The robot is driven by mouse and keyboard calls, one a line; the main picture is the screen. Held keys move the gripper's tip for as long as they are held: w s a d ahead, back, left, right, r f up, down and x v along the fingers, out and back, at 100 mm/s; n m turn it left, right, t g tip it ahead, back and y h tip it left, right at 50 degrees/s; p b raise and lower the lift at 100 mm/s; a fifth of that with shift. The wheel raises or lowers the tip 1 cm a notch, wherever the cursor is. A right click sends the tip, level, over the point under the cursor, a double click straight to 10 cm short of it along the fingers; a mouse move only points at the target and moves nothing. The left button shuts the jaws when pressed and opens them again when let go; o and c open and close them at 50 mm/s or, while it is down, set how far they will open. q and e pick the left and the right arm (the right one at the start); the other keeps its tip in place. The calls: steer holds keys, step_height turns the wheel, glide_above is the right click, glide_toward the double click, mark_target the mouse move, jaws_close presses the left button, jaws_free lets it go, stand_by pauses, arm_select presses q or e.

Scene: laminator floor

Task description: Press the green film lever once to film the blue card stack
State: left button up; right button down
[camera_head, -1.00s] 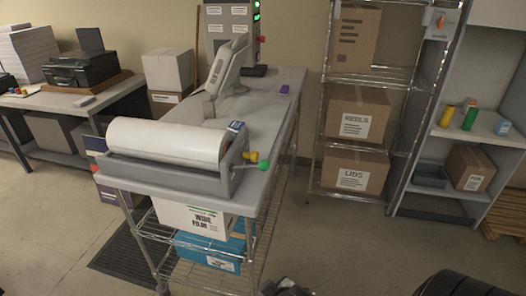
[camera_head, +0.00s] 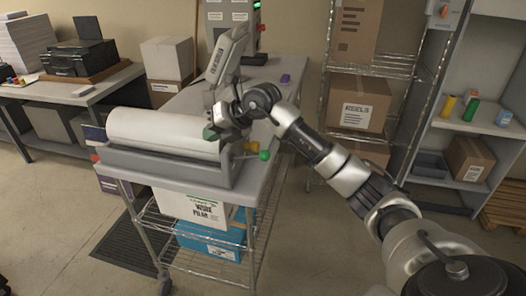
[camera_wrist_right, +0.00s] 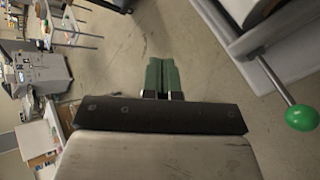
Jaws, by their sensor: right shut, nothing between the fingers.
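In the right wrist view the green knob (camera_wrist_right: 301,118) sits on a metal rod at the right edge. My right gripper (camera_head: 210,133) is over the right end of the white roll (camera_head: 150,130), apart from the green knob. Its green fingertips (camera_wrist_right: 161,73) are together with nothing between them. The blue card stack is not visible now; my right gripper and wrist cover that area. My left gripper is out of view.
A purple item (camera_head: 285,78) lies at the cart's back right. A wire rack with boxes (camera_head: 360,103) stands at right. A blue box (camera_head: 212,240) sits on the cart's lower shelf.

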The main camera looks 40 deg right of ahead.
steer(key=d+r+m+h, duration=0.1)
steer(key=d+h, duration=0.2)
steer(key=d, duration=0.3)
steer(key=d+r+m+g+h, duration=0.1)
steer(key=d+r+h, duration=0.1)
steer(key=d, duration=0.3)
steer(key=shift+s+d+m+h, duration=0.15)
steer(key=shift+d+m+h, duration=0.15)
steer(key=shift+d+h, duration=0.15)
steer(key=shift+a, duration=0.1)
steer(key=f+b, duration=0.2)
steer(key=s+d+f+b, duration=0.1)
steer(key=f+b, duration=0.1)
steer(key=f, duration=0.1)
steer(key=s+f+b, duration=0.1)
steer(key=f+b, duration=0.2)
steer(key=shift+d+f, duration=0.25)
steer(key=shift+d, duration=0.05)
stand_by(0.9)
steer(key=shift+f+b, duration=0.35)
steer(key=shift+f, duration=0.05)
